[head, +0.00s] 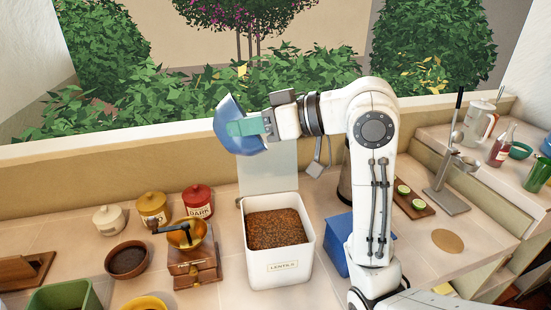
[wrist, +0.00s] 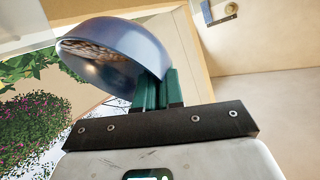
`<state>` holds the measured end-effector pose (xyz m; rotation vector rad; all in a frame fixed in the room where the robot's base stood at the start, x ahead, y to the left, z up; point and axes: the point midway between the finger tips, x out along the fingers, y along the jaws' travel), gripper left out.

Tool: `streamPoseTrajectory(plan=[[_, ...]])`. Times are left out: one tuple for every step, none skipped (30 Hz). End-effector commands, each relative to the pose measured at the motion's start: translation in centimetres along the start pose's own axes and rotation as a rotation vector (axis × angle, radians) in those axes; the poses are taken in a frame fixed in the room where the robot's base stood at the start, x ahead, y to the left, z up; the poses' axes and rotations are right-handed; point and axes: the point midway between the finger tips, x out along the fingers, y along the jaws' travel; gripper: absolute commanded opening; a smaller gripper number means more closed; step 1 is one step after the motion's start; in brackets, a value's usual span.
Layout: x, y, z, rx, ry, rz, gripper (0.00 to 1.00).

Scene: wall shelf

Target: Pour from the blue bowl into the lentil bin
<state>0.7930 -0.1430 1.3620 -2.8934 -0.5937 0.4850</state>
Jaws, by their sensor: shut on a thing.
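The blue bowl (head: 229,119) is held by my gripper (head: 248,127) high above the counter, and it is steeply tilted in the head view. In the wrist view my gripper (wrist: 158,90) has its green fingers shut on the rim of the bowl (wrist: 125,38), and brown contents show inside it. The white lentil bin (head: 278,265) stands on the counter with its lid up at the back, and brown lentils (head: 275,228) fill much of it. The bowl is above and a little left of the bin's opening. No falling stream shows.
A wooden grinder (head: 193,262) stands just left of the bin, with a dark-filled bowl (head: 127,261) and several lidded jars (head: 152,208) beyond. A blue box (head: 341,243) is right of the bin. A cutting board (head: 409,203) lies farther right.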

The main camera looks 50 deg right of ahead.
Motion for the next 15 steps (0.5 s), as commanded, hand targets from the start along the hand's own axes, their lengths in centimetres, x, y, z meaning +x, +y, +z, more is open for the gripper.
streamPoseTrajectory(plan=[[-0.08, 0.03, -0.03, 0.002, 0.008, -0.002, 0.00], [-0.11, 0.04, -0.05, 0.004, 0.011, -0.003, 0.00], [-0.15, 0.05, -0.08, 0.007, 0.016, -0.005, 0.00], [-0.19, 0.07, -0.10, 0.010, 0.019, -0.007, 0.00], [-0.22, 0.08, -0.12, 0.012, 0.023, -0.008, 0.00], [-0.26, 0.11, -0.13, 0.015, 0.027, -0.009, 0.00], [-0.30, 0.12, -0.14, 0.017, 0.030, -0.011, 0.00], [-0.33, 0.14, -0.16, 0.019, 0.033, -0.012, 0.00], [-0.37, 0.15, -0.17, 0.022, 0.037, -0.014, 0.00], [-0.39, 0.17, -0.17, 0.024, 0.040, -0.015, 0.00], [-0.41, 0.17, -0.18, 0.026, 0.043, -0.017, 0.00], [-0.45, 0.18, -0.20, 0.029, 0.048, -0.019, 0.00], [-0.47, 0.18, -0.23, 0.030, 0.051, -0.021, 0.00], [-0.49, 0.19, -0.25, 0.032, 0.053, -0.022, 0.00], [-0.52, 0.20, -0.26, 0.034, 0.057, -0.023, 0.00]])
